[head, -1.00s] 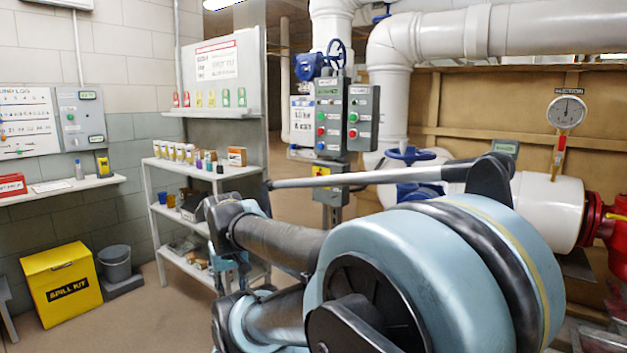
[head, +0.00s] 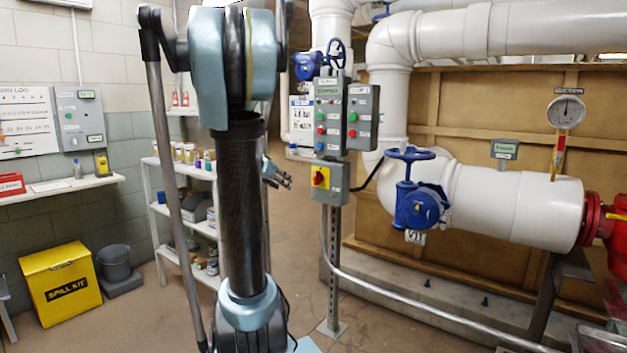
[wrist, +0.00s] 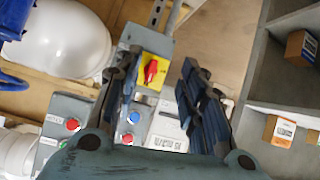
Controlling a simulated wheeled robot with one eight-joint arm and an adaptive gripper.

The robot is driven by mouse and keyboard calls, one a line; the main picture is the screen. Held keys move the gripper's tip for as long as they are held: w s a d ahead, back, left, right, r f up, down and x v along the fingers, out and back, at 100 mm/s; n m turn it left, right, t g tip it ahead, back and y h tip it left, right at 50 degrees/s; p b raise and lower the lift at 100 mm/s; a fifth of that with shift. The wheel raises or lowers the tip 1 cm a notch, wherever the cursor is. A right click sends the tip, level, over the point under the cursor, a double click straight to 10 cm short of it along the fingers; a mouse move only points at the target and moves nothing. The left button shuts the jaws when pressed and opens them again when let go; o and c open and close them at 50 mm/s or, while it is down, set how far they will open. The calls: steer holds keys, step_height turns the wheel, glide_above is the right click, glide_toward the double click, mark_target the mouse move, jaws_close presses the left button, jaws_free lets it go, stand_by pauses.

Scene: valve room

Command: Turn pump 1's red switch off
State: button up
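A red rotary switch (head: 320,178) sits on a yellow plate (head: 325,171) on the grey box low on the post. In the wrist view the red switch (wrist: 151,71) and its yellow plate (wrist: 154,58) show between my fingers, farther off. Its labels are too small to read, and I cannot tell its setting. My gripper (head: 277,174) is left of the switch box in the head view, small and partly hidden by my arm. In the wrist view my gripper (wrist: 158,66) has its fingers spread, with nothing held between them.
Boxes with red, green and blue buttons (head: 330,118) are mounted above the switch. A blue valve wheel (head: 410,154) and white pipe (head: 500,195) are to the right. A shelf (head: 172,214) with jars stands left. A grey conduit (head: 420,318) curves low across the floor from the post.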

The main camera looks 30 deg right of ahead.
steer(key=w+d+r+m+h, duration=0.2)
steer(key=w+d+r, duration=0.1)
steer(key=w+d, duration=0.35)
glide_toward(315, 176)
steer(key=x, duration=0.9)
steer(key=shift+w+d+f, duration=0.15)
steer(key=shift+d+f, duration=0.05)
steer(key=shift+d, duration=0.1)
steer(key=shift+t, duration=0.3)
jaws_close()
